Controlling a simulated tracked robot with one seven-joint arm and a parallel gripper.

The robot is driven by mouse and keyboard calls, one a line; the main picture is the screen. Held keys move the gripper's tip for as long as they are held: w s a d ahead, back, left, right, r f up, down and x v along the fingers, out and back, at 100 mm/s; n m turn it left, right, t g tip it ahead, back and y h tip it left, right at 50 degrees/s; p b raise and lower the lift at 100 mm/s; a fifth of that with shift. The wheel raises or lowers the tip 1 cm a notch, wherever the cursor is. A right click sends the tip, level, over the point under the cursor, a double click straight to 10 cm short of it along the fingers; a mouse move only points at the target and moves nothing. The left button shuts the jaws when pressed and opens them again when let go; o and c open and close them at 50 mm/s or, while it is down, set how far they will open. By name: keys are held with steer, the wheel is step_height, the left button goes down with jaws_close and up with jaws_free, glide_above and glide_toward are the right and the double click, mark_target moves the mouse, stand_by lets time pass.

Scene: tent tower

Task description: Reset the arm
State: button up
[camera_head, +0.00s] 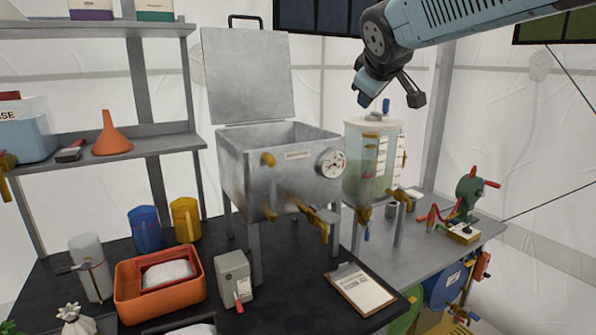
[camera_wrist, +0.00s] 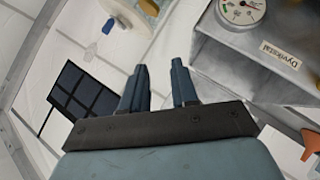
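My arm (camera_head: 440,18) reaches in from the upper right in the head view. My gripper shows more clearly in the wrist view (camera_wrist: 160,75), where its two blue fingers stand apart with nothing between them. In the head view it hangs in the air above and near the white-lidded tank (camera_head: 373,165), to the right of the raised lid of the metal basin (camera_head: 285,160). No contact with either is visible. The tank's blue lid knob also shows in the wrist view (camera_wrist: 108,26), clear of the fingers.
The basin's dial gauge (camera_head: 331,162) faces forward. The black table holds an orange tray (camera_head: 130,300), jugs, a grey switch box (camera_head: 234,278) and a clipboard (camera_head: 361,289). A green hand-cranked device (camera_head: 467,195) stands on the grey table. Shelves (camera_head: 110,140) are at left.

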steer(key=s+d+f+m+g, duration=0.3)
steer(key=s+d+f+m, duration=0.1)
steer(key=s+f, duration=0.5)
steer(key=s+d+f+m+g, duration=0.3)
steer(key=s+f, duration=0.7)
steer(key=s, duration=0.4)
steer(key=shift+d+f+m+y, duration=0.15)
steer(key=shift+d+m+y, duration=0.35)
steer(key=shift+m, duration=0.5)
